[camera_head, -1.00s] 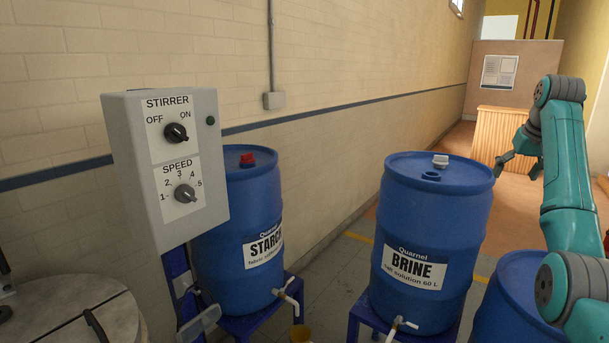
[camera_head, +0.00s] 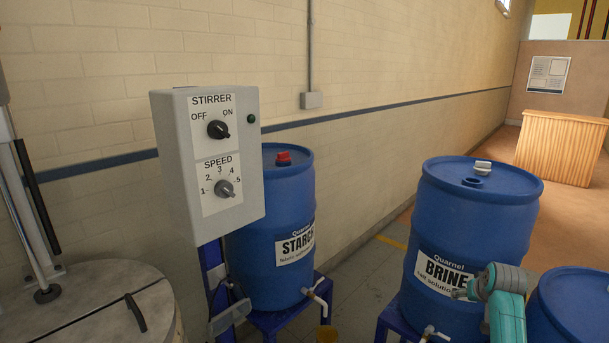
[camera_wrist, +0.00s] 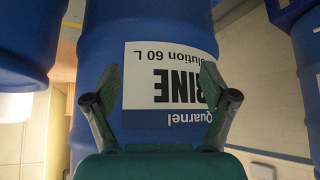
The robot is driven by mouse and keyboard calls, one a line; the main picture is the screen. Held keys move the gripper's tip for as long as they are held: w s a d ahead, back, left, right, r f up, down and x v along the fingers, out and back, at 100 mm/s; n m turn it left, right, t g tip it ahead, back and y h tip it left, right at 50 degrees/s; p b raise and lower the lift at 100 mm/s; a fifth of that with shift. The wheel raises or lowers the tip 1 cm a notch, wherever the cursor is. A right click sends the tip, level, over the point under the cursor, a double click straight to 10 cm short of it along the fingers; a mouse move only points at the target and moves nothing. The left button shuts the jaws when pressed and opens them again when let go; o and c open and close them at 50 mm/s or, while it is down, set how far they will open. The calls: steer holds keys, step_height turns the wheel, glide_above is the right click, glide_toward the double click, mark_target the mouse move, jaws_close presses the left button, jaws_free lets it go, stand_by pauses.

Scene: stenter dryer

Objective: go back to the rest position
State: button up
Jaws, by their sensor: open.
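My gripper (camera_wrist: 160,76) is open and empty in the wrist view, its two fingers apart in front of the label of the blue brine drum (camera_wrist: 95,35). That label appears upside down there. In the head view my gripper (camera_head: 463,293) is small and dark at the end of my teal arm, low in front of the brine drum (camera_head: 478,215). Whether it touches the drum I cannot tell.
A grey stirrer control box (camera_head: 180,165) with two knobs stands at left. Behind it is a blue starch drum (camera_head: 255,225) with a red cap. Another blue drum (camera_head: 575,310) is at the lower right. A round lid (camera_head: 85,310) lies at lower left.

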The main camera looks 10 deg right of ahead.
steer(key=s+a+f+n+t, duration=0.1)
steer(key=s+a+f, duration=0.7)
steer(key=a+f, duration=0.15)
steer(key=s+a+f+t, duration=0.1)
steer(key=s+a+f, duration=0.75)
steer(key=f, duration=0.25)
steer(key=s+a+f+t, duration=0.2)
steer(key=s+a, duration=0.5)
steer(key=s, duration=0.2)
steer(key=s+a+r+n+t+y, duration=0.15)
steer(key=s+a, duration=0.25)
steer(key=s, duration=0.5)
steer(key=s+a+r, duration=0.3)
steer(key=s+a, duration=0.1)
steer(key=s, duration=0.6)
steer(key=s+a+r+n+t, duration=0.1)
steer(key=s+a+r, duration=0.1)
steer(key=s+r, duration=0.5)
steer(key=s+a+r+t+y, duration=0.1)
steer(key=s+a+r, duration=0.1)
steer(key=s+r, duration=0.6)
step_height(320, 180, up, 2)
steer(key=shift+n, duration=0.35)
